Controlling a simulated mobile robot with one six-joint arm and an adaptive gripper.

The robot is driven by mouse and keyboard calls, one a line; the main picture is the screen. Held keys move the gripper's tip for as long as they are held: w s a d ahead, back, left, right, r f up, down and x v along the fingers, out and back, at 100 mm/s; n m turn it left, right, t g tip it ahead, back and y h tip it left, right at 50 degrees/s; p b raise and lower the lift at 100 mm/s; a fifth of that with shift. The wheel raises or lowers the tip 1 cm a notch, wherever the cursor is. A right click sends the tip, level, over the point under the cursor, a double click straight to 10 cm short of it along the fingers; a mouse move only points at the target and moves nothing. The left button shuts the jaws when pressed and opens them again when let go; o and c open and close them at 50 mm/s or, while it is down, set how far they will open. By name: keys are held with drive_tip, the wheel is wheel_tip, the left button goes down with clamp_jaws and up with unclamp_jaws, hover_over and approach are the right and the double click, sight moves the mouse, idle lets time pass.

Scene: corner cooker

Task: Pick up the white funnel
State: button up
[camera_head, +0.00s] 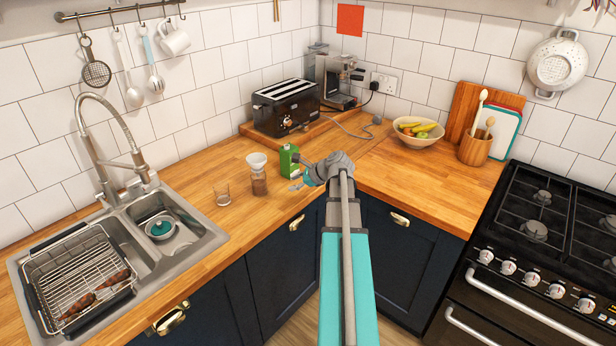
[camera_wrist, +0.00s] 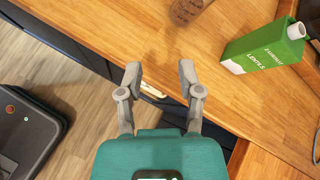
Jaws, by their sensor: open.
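The white funnel (camera_head: 257,159) sits on top of a clear jar with brown contents (camera_head: 259,184) on the wooden counter, left of the green carton. In the wrist view only part of the jar (camera_wrist: 186,10) shows at the top edge; the funnel is out of that view. My gripper (camera_wrist: 160,74) is open and empty, its two fingers spread near the counter's front edge. In the head view my gripper (camera_head: 297,182) is to the right of the funnel and apart from it, partly hidden by my arm.
A green carton (camera_head: 289,161) stands between the jar and my arm; it also shows in the wrist view (camera_wrist: 264,48). An empty glass (camera_head: 222,195) stands left of the jar. A toaster (camera_head: 286,106) is behind, and the sink (camera_head: 205,237) is at left. The counter in front of the jar is clear.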

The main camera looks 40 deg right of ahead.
drive_tip(key=w+a+f+n+g+y+b, duration=0.1)
drive_tip(key=a+f+n+g, duration=0.15)
drive_tip(key=a, duration=0.45)
drive_tip(key=w+a+f+n+g+b, duration=0.1)
drive_tip(key=a+f+n, duration=0.25)
drive_tip(key=a, duration=0.25)
drive_tip(key=n+g+b, duration=0.2)
drive_tip(key=n+g, duration=0.1)
drive_tip(key=n, duration=0.4)
approach(220, 265)
drive_tip(key=w+d+f, duration=0.3)
drive_tip(key=d, duration=0.1)
drive_tip(key=a+f+n, duration=0.1)
drive_tip(key=a, duration=0.2)
drive_tip(key=s+a+f+n+g+h+b, duration=0.1)
drive_tip(key=a+n, duration=0.1)
drive_tip(key=a, duration=0.1)
drive_tip(key=s+a+n, duration=0.1)
drive_tip(key=a+n, duration=0.1)
drive_tip(key=shift+s+a+f+g+h, duration=0.1)
drive_tip(key=shift+a+f+g+h, duration=0.2)
drive_tip(key=shift+a+f+g, duration=0.1)
drive_tip(key=s+a+f+n+g+h+b, duration=0.2)
drive_tip(key=s+a+n, duration=0.4)
drive_tip(key=a+n, duration=0.3)
drive_tip(key=shift+a+f+h+b, duration=0.4)
drive_tip(key=shift+f+h, duration=0.1)
drive_tip(key=shift+f, duration=0.15)
drive_tip(key=shift+d, duration=0.1)
